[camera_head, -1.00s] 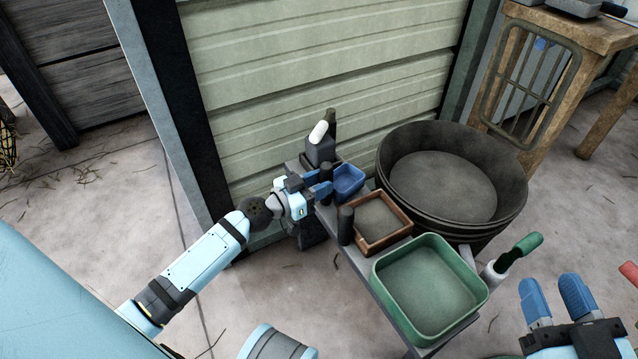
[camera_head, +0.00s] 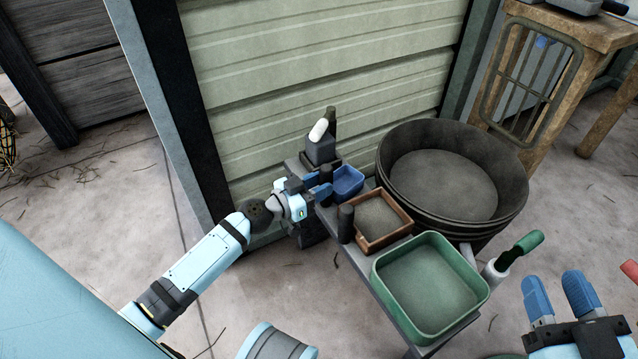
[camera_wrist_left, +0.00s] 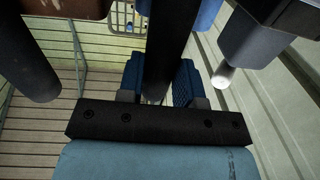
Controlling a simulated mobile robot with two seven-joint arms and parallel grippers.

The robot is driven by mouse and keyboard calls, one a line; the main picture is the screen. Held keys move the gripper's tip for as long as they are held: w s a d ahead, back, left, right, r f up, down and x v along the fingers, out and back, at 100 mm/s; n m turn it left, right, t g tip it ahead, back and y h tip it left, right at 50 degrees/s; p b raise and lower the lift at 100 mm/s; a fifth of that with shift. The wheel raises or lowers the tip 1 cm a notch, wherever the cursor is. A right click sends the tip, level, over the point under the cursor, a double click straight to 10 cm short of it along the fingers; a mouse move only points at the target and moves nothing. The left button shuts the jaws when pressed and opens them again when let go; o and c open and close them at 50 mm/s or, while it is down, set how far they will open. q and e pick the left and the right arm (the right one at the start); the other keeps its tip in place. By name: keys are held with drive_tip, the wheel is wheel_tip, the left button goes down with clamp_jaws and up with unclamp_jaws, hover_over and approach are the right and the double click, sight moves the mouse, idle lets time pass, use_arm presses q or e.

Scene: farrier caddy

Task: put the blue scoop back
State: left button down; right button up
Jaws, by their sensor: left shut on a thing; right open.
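The blue scoop (camera_head: 349,182), a small blue open-topped pan, is at the far part of the grey bench (camera_head: 398,318), beside the brown tray. My left gripper (camera_head: 323,187) is shut on a dark upright grip (camera_head: 326,175) at the scoop's left side. In the left wrist view the dark grip (camera_wrist_left: 168,40) stands between the two blue fingers, and a bit of the blue scoop (camera_wrist_left: 208,13) shows at the top edge. Whether the scoop rests on the bench is hidden. My right gripper (camera_head: 558,298) is open and empty at the lower right.
A brown tray (camera_head: 384,246) and a green tray (camera_head: 384,315) stand nearer on the bench, with a dark post (camera_head: 345,224) beside the brown one. A dark bottle-like object with a white part (camera_head: 319,131) stands behind. A large round tub (camera_head: 505,200) is to the right.

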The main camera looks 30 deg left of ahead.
use_arm(q)
drive_tip(key=shift+f, duration=0.15)
drive_tip(key=c, duration=0.7)
unclamp_jaws()
drive_tip(key=v, duration=1.3)
drive_tip(key=shift+s+a, duration=0.15)
drive_tip(key=shift+s, duration=0.2)
